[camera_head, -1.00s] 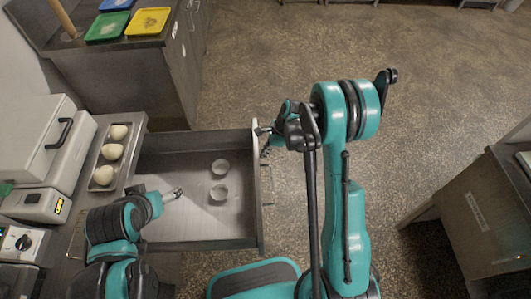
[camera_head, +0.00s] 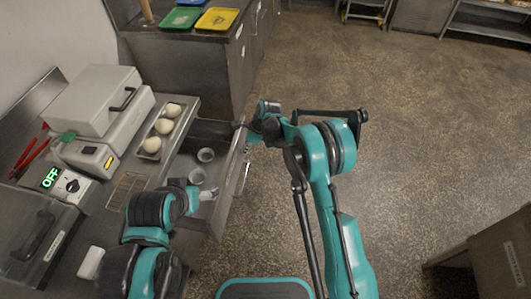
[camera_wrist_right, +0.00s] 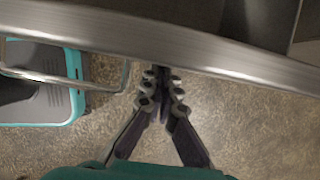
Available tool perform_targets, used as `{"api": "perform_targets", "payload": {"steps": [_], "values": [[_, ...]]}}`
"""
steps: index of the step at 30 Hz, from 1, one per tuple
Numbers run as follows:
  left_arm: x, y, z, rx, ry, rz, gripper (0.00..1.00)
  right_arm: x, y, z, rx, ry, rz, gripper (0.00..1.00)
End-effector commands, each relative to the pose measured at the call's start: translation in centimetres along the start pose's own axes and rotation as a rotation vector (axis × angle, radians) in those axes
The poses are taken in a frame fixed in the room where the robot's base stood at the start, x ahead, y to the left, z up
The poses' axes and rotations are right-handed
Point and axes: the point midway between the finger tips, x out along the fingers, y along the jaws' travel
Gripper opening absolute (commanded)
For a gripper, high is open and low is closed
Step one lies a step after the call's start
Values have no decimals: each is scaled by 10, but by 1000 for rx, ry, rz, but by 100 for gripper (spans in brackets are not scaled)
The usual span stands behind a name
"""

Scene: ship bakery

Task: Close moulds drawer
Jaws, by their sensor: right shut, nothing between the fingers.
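The moulds drawer (camera_head: 222,162) is partly open, sticking out from under the counter. Its front panel (camera_head: 234,184) has a bar handle (camera_head: 246,177), also seen in the right wrist view (camera_wrist_right: 124,82). Two small round moulds (camera_head: 196,176) (camera_head: 206,155) are inside the drawer. My right gripper (camera_head: 242,124) is shut and empty at the far end of the drawer front. In the wrist view its fingertips (camera_wrist_right: 161,72) are at the front panel's edge (camera_wrist_right: 190,47), beside the handle; contact is unclear. My left gripper (camera_head: 211,194) is over the drawer's near part; its jaws are too small to read.
The counter holds a tray (camera_head: 152,156) of dough balls, a grey press-like appliance (camera_head: 100,100) and a box with an OFF display (camera_head: 60,181). Another counter (camera_head: 190,50) with coloured trays stands at the back. The floor (camera_head: 400,130) right of my right arm is open.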

Motion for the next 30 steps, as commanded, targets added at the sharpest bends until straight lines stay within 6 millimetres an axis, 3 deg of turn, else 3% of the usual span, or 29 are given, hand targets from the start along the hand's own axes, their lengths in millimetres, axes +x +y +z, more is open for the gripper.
{"api": "perform_targets", "payload": {"steps": [6, 15, 21, 30], "values": [[1, 0, 1, 0, 0, 0, 80, 24, 1, 60, -5, -2, 2, 0], [1, 0, 1, 0, 0, 0, 80, 51, 5, 128, -4, -1, 1, 0], [1, 0, 0, 0, 0, 0, 80, 63, 8, 157, -2, -1, 1, 0], [1, 0, 0, 0, 0, 0, 80, 70, 10, 175, -1, -1, 1, 0]]}}
